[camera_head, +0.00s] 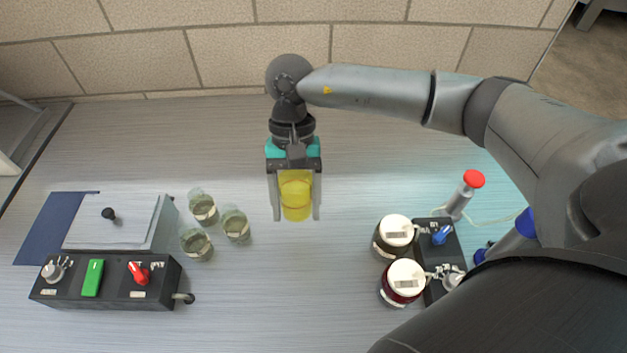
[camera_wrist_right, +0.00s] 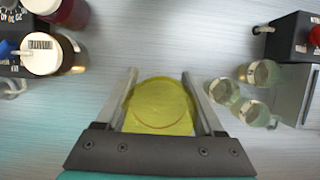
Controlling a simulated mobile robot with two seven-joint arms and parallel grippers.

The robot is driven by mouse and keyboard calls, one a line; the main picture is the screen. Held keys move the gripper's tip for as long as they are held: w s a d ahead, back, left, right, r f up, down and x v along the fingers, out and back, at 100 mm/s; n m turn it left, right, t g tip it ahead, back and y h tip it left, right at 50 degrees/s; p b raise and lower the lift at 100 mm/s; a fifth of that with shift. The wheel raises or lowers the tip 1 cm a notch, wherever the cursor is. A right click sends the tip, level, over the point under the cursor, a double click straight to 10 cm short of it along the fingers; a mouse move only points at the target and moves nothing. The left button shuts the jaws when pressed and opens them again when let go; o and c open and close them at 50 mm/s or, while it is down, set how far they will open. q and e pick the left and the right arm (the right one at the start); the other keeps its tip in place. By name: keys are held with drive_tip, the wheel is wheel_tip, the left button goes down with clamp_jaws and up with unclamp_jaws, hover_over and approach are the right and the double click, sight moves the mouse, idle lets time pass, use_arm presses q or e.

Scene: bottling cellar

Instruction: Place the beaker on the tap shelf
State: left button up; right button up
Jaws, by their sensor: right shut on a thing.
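A yellow see-through beaker (camera_head: 296,196) is between the two fingers of my right gripper (camera_head: 297,216), near the middle of the head view. The right gripper is shut on it. In the right wrist view the beaker (camera_wrist_right: 160,108) shows as a round yellow shape between the fingers (camera_wrist_right: 158,74). I cannot tell its height above the table. No part is clearly marked as the tap shelf. My left gripper is not in view.
Three clear glasses (camera_head: 236,226) stand left of the beaker. A grey box (camera_head: 115,222) with a black knob and a blue mat (camera_head: 48,228) lie farther left. The table's middle is clear.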

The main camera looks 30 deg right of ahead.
sight(292, 182)
drive_tip(key=w+r+m, duration=0.1)
drive_tip(key=m, duration=0.1)
drive_tip(key=w+d+r+m+t+y, duration=0.1)
drive_tip(key=w+m, duration=0.1)
drive_tip(key=shift+r, duration=0.3)
drive_tip(key=w+d+r+m+t+p, duration=0.1)
drive_tip(key=w+d+r+m+t, duration=0.3)
drive_tip(key=m, duration=0.4)
drive_tip(key=w+d+r+m+t+p, duration=0.15)
drive_tip(key=d+r+m, duration=0.25)
drive_tip(key=d+m, duration=0.4)
drive_tip(key=shift+m+t, duration=0.25)
drive_tip(key=shift+m, duration=0.15)
drive_tip(key=f, duration=0.5)
drive_tip(key=f+b, duration=0.1)
drive_tip(key=f, duration=0.4)
drive_tip(key=a+f+b, duration=0.1)
drive_tip(key=f, duration=0.4)
drive_tip(key=shift+f, duration=0.1)
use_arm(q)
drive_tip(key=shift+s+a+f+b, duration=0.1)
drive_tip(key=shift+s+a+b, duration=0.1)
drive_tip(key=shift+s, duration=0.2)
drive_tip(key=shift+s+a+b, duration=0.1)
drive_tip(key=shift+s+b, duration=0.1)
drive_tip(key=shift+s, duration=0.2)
use_arm(e)
drive_tip(key=shift+f, duration=2.1)
drive_tip(key=shift+f, duration=0.1)
